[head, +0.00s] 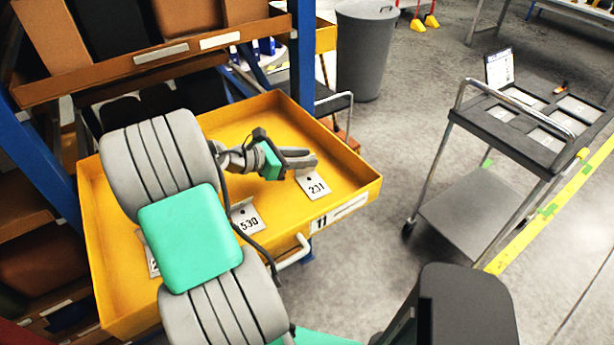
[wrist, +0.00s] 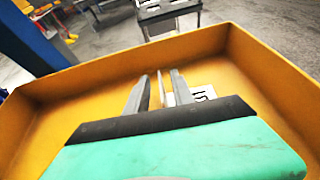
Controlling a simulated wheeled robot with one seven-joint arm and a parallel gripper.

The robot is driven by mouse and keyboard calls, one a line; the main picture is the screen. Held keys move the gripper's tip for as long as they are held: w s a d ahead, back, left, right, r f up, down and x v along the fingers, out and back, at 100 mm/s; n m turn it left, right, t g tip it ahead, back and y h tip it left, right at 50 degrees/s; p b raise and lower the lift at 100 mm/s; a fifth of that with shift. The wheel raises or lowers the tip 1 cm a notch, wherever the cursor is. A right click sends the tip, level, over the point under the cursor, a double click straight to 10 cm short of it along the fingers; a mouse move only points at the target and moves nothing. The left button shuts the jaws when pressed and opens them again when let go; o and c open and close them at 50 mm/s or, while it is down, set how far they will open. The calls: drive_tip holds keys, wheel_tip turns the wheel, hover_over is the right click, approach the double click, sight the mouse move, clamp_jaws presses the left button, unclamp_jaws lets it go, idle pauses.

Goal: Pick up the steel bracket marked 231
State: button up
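The steel bracket marked 231 (head: 313,186) lies on the floor of the yellow drawer, near its front right. My gripper (head: 308,158) is just behind it in the head view, fingers pointing right. In the wrist view my gripper (wrist: 160,85) has its fingers apart, with a thin pale strip between them. I cannot tell whether that strip is part of the bracket. The 231 bracket's marked face (wrist: 203,93) shows just right of the right finger, partly hidden by the gripper body. Contact with the bracket cannot be made out.
The yellow drawer (head: 362,186) has raised walls around my gripper. A bracket marked 530 (head: 246,217) lies left of 231; another bracket (head: 152,262) is mostly hidden by my arm. A grey cart (head: 512,135) stands right and a grey bin (head: 364,55) behind.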

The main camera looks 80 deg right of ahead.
sight(314, 171)
drive_tip(key=x, duration=0.3)
drive_tip(key=shift+s+d+f, duration=0.15)
drive_tip(key=shift+s+d, duration=0.05)
clamp_jaws()
idle(1.2)
